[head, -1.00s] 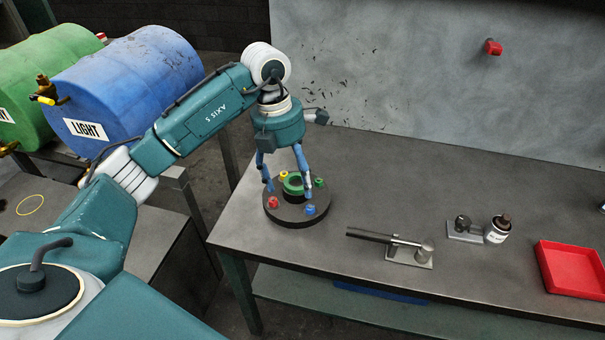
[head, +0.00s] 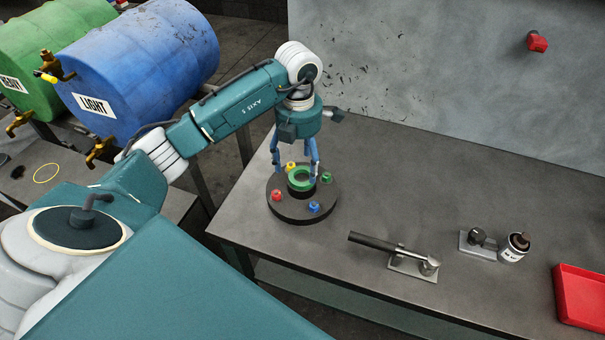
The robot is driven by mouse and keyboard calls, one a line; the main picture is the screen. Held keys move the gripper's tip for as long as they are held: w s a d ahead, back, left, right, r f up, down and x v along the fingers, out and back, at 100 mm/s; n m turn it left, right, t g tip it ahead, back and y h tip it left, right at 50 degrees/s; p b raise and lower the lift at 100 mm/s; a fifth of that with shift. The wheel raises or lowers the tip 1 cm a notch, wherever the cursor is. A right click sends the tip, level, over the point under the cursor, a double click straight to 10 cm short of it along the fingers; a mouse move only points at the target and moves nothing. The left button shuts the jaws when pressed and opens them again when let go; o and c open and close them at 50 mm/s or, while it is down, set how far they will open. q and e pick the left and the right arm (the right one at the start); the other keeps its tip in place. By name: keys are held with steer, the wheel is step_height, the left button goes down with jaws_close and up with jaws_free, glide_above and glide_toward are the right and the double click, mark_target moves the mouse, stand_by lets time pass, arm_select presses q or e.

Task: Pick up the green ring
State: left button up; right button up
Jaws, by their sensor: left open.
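The green ring (head: 300,187) lies at the centre of a round dark base (head: 289,211) on the table, around or on a dark central hub. Red (head: 277,194), yellow (head: 291,167), blue (head: 314,207) and green (head: 326,178) pegs stand around it on the base. My left gripper (head: 297,174) points down over the base with its fingers spread, one to the left and one to the right of the ring's far part. It is open and holds nothing that I can see. I cannot tell whether a finger touches the ring. My right gripper is out of view.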

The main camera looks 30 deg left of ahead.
mark_target(301, 180)
arm_select(q)
steer(key=f, duration=0.2)
steer(key=f+p, duration=0.1)
steer(key=shift+d+f, duration=0.1)
steer(key=shift+d, duration=0.15)
steer(key=shift+f, duration=0.15)
steer(key=c, duration=1.1)
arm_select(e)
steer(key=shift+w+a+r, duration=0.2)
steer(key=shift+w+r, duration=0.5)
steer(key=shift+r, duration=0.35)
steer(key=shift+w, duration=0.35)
